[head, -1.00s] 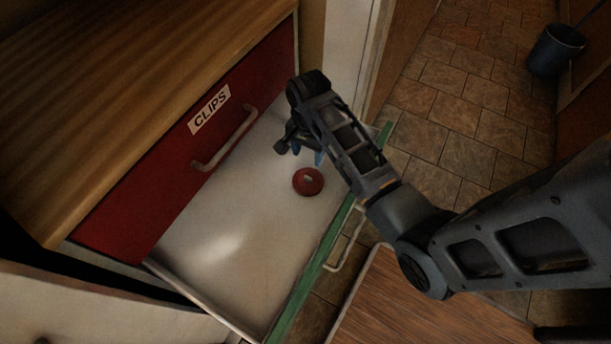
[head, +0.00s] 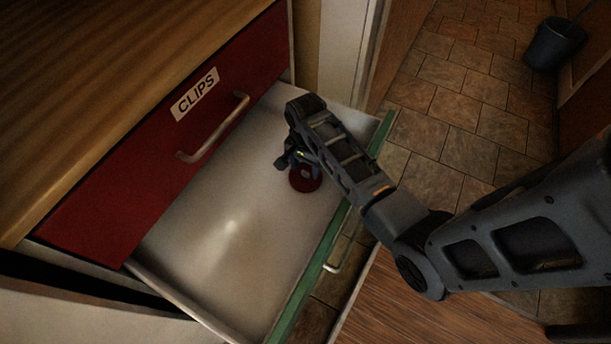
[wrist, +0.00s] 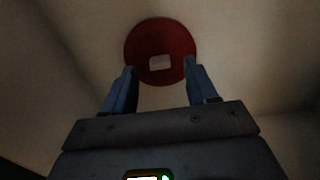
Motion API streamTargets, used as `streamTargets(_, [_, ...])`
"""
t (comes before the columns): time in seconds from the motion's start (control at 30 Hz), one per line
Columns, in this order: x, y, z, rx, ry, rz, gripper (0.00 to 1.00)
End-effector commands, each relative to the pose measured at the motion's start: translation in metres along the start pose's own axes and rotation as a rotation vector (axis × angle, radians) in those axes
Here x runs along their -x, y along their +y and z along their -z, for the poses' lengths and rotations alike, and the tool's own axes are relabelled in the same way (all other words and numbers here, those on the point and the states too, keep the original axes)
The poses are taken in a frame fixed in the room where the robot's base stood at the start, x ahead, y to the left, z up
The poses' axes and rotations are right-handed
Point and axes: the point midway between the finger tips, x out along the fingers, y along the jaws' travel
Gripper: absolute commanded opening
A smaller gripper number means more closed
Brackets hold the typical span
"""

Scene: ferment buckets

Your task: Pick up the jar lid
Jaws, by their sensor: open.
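The jar lid (head: 306,182) is a dark red disc with a pale patch in its middle. It lies on the floor of the open drawer, toward the far end. In the wrist view the lid (wrist: 160,36) is just beyond my fingertips, near the top of the picture. My gripper (wrist: 159,72) is open, with one blue finger toward each side of the lid. In the head view my gripper (head: 299,163) is over the lid and hides part of it. I cannot tell whether the fingers touch the lid.
The open drawer (head: 215,245) has a pale floor, otherwise empty, and a green front (head: 306,277) with a handle. A shut red drawer (head: 150,160) labelled CLIPS sits above it, under a wooden top. A bucket (head: 555,44) stands on the tiled floor, far right.

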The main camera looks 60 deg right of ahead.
Motion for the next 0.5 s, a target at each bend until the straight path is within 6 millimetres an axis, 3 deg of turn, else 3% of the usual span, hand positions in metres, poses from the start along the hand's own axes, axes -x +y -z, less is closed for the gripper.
streamTargets(0.2, [-0.021,0.0,0.0,0.0,0.0,0.0,0.57])
streamTargets(0.43, [-0.021,0.0,0.0,0.0,0.0,0.001,0.57])
streamTargets(0.5, [-0.021,0.0,0.0,0.0,0.0,0.0,0.51])
